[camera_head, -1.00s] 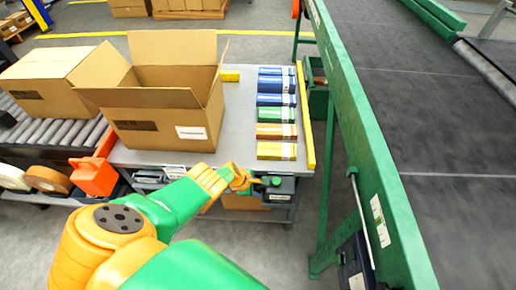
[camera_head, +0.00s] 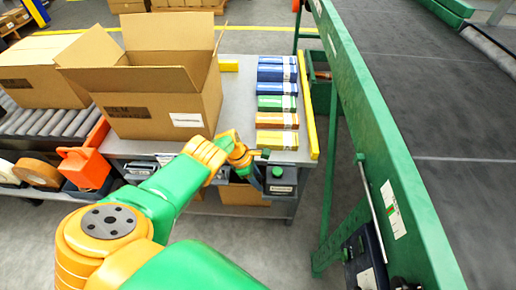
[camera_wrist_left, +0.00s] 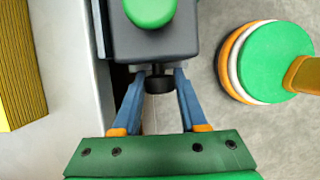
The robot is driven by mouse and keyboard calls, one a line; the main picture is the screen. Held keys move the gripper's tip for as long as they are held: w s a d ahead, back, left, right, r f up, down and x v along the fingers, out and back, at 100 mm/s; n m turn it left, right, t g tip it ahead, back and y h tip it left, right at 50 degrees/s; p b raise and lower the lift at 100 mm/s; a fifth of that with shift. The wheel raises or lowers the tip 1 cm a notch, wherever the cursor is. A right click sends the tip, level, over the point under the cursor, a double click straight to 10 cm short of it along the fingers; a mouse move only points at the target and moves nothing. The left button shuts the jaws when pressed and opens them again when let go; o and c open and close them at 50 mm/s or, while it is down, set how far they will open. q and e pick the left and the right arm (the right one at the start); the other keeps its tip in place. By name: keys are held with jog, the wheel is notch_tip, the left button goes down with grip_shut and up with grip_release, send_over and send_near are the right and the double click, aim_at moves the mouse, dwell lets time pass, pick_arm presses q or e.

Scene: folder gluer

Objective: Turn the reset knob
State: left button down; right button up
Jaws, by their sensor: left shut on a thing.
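A dark grey control box (camera_head: 281,180) hangs at the front edge of the table, with a green button on top; the box (camera_wrist_left: 153,43) and green button (camera_wrist_left: 150,10) also show in the left wrist view. A small black knob (camera_wrist_left: 159,84), the reset knob, sticks out of the box's near face. My left gripper (camera_wrist_left: 160,76) has its blue fingers on either side of the knob and is shut on it. In the head view my left gripper (camera_head: 256,178) is at the box's left side, and the knob is hidden there. My right gripper is not in view.
An open cardboard box (camera_head: 150,110) and a row of blue, green, orange and yellow cartons (camera_head: 277,118) stand on the grey table (camera_head: 238,95). A green conveyor frame (camera_head: 385,150) rises on the right. An orange container (camera_head: 84,168) is at the left.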

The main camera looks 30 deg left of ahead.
aim_at(257, 178)
pick_arm(q)
jog(key=c, duration=0.7)
grip_release()
jog(key=shift+c, duration=0.2)
jog(key=shift+r, duration=0.1)
jog(key=p+v, duration=0.7)
jog(key=shift+r, duration=0.2)
jog(key=shift+f, duration=0.25)
jog(key=shift+f, duration=0.1)
